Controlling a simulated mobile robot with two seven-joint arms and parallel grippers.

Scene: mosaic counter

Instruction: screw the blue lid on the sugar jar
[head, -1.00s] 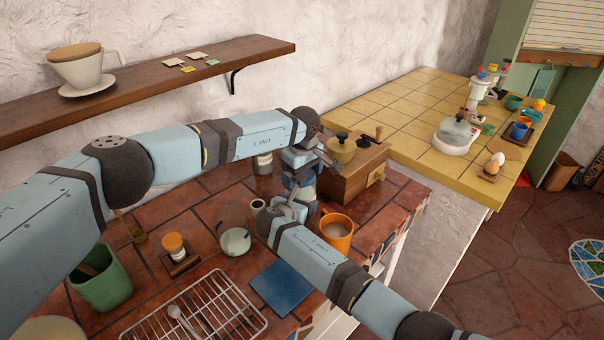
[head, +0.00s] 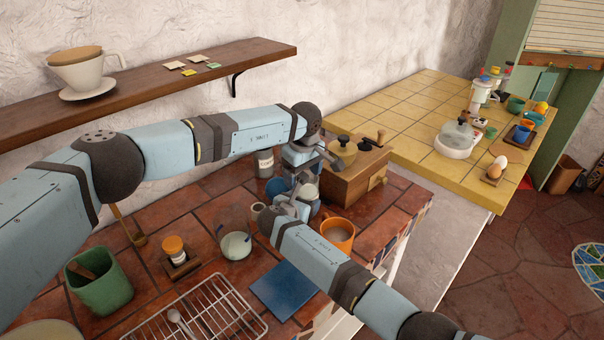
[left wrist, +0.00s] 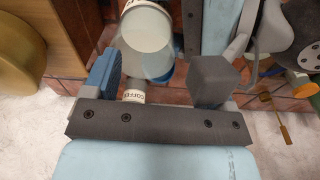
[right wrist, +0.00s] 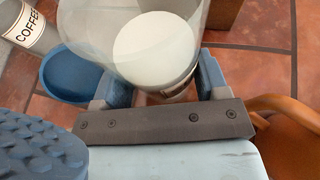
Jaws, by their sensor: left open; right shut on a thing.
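The sugar jar (right wrist: 155,50) is clear glass with white contents and stands open-topped between my right fingers; it also shows in the left wrist view (left wrist: 146,28). My right gripper (head: 298,198) is shut on it. The blue lid (right wrist: 68,80) lies on the counter beside the jar, next to the coffee jar; it also shows in the head view (head: 277,187). My left gripper (head: 306,168) is open, close above the sugar jar, with nothing between its fingers (left wrist: 155,78). Both grippers partly hide the jar in the head view.
The coffee jar (head: 264,162) stands behind the lid. A wooden grinder (head: 352,180) stands close right of the grippers and an orange mug (head: 338,232) in front. A glass (head: 235,245), blue mat (head: 284,290) and wire rack (head: 205,310) are nearer. A shelf (head: 150,90) hangs above.

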